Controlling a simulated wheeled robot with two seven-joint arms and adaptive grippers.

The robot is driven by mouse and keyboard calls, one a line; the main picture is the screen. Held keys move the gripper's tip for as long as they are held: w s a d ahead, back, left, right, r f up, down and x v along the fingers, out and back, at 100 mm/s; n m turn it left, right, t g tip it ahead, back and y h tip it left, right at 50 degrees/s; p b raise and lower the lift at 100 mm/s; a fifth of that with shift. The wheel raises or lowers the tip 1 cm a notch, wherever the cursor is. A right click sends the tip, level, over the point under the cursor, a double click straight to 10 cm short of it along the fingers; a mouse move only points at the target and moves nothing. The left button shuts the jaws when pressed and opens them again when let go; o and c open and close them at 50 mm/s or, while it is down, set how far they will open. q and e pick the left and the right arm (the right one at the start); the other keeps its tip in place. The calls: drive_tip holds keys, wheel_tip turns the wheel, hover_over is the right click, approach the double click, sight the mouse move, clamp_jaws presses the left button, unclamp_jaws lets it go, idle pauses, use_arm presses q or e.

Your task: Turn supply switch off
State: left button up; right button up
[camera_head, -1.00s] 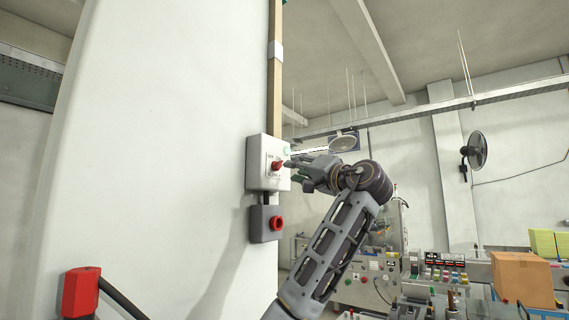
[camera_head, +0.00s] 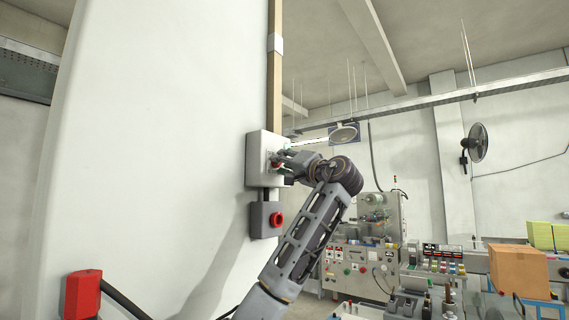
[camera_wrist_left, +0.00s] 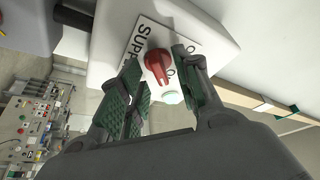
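The supply switch is a red rotary knob (camera_wrist_left: 158,66) on a white wall box (camera_head: 256,150). In the left wrist view, the box face carries a label (camera_wrist_left: 128,42) reading "SUPP…", partly covered, and an "O" mark. A pale green lamp (camera_wrist_left: 172,97) sits beside the knob. My left gripper (camera_head: 281,159) is at the box face. In the left wrist view, its green-padded fingers (camera_wrist_left: 157,62) are apart, one on each side of the knob. I cannot tell whether they touch it. In the head view, the fingers mostly hide the knob. My right gripper is out of view.
A grey box with a red round button (camera_head: 277,219) hangs just below the switch box. A red post head (camera_head: 82,294) stands at lower left. Machinery (camera_head: 365,250) and a cardboard box (camera_head: 520,270) are at the right, farther back.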

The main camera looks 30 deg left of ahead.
use_arm(q)
drive_tip(key=c, duration=0.7)
clamp_jaws()
drive_tip(key=shift+f+n+g, duration=0.1)
drive_tip(key=shift+n+g, duration=0.2)
drive_tip(key=shift+n, duration=0.4)
drive_tip(key=shift+w+n+g+y+p, duration=0.1)
drive_tip(key=shift+n+g+y+p, duration=0.15)
drive_tip(key=shift+n+g, duration=2.4)
drive_tip(key=shift+w+n+g+y+p, duration=0.1)
drive_tip(key=shift+n+g+y+p, duration=0.45)
drive_tip(key=shift+n, duration=3.95)
drive_tip(key=shift+w+n+g, duration=0.1)
drive_tip(key=shift+n+g, duration=1.9)
drive_tip(key=shift+n, duration=1.55)
drive_tip(key=shift+n+g+h, duration=0.4)
drive_tip(key=shift+n+g, duration=0.1)
drive_tip(key=shift+n, duration=0.9)
